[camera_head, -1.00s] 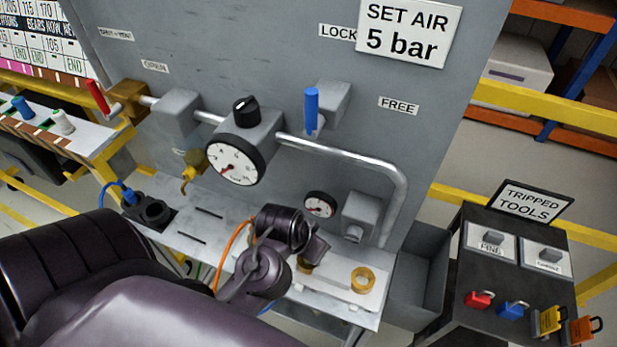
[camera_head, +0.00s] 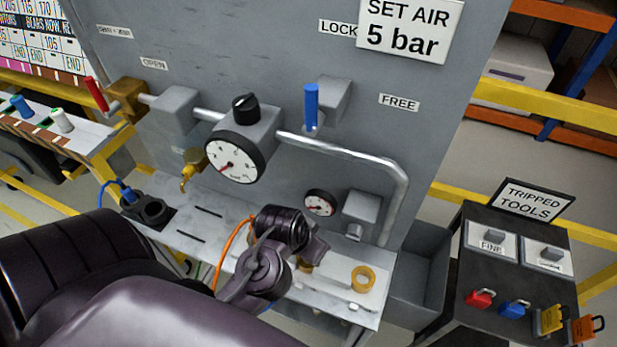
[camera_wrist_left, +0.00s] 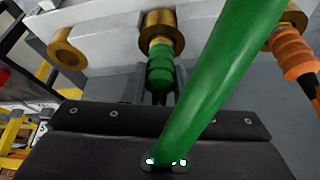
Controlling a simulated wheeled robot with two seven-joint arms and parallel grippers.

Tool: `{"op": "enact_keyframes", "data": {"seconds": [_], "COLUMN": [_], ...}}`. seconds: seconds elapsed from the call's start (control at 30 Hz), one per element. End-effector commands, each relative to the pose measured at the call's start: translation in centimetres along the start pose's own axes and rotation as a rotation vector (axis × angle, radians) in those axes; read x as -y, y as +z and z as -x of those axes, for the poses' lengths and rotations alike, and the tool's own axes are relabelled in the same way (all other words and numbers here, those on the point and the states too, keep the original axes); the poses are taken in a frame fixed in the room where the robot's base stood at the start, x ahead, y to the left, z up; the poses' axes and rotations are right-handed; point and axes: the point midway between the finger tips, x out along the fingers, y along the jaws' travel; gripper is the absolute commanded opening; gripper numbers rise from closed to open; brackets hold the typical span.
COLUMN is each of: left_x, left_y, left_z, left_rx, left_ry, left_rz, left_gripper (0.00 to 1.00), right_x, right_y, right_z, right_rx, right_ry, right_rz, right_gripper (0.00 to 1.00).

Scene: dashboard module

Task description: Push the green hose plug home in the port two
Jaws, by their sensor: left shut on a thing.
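In the left wrist view the green hose plug (camera_wrist_left: 160,72) stands in line with the middle brass port (camera_wrist_left: 158,28), its front end at the port's mouth. How deep it sits cannot be told. My left gripper (camera_wrist_left: 160,97) is shut on the plug's rear part; its fingers are mostly hidden behind the dark gripper body. A green hose (camera_wrist_left: 215,85) crosses close in front of the camera. In the head view my left gripper (camera_head: 308,256) is over the bench beside the panel, and my arm hides the plug. My right gripper is in neither view.
An orange plug (camera_wrist_left: 292,55) sits at the right-hand brass port, its orange hose (camera_head: 222,256) near my wrist in the head view. An empty brass ring (camera_wrist_left: 68,48) is at the left. A small gauge (camera_head: 320,203) and a grey box (camera_head: 361,214) stand behind the gripper.

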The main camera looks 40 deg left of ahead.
Motion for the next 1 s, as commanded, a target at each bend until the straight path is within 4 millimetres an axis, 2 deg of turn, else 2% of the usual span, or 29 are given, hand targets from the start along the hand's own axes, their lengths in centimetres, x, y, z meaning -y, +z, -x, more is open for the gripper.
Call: {"op": "enact_keyframes", "data": {"seconds": [0.77,0.8,0.97,1.0], "left_x": [0.0,0.0,0.0,0.0], "left_y": [0.23,0.23,0.22,0.21], "left_z": [-0.46,-0.47,-0.45,-0.45], "left_rx": [0.002,0.002,0.001,0.001], "left_ry": [0.0,0.0,0.0,0.0], "left_rz": [0.0,0.0,0.0,0.0], "left_gripper": [0.0,0.29,0.5,0.51], "right_x": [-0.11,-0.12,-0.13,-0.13], "right_y": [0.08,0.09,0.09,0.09], "right_z": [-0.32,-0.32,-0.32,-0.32], "right_rx": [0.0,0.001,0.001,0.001], "right_ry": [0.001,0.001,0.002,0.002], "right_rz": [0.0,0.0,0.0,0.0], "right_gripper": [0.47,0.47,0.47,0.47]}}
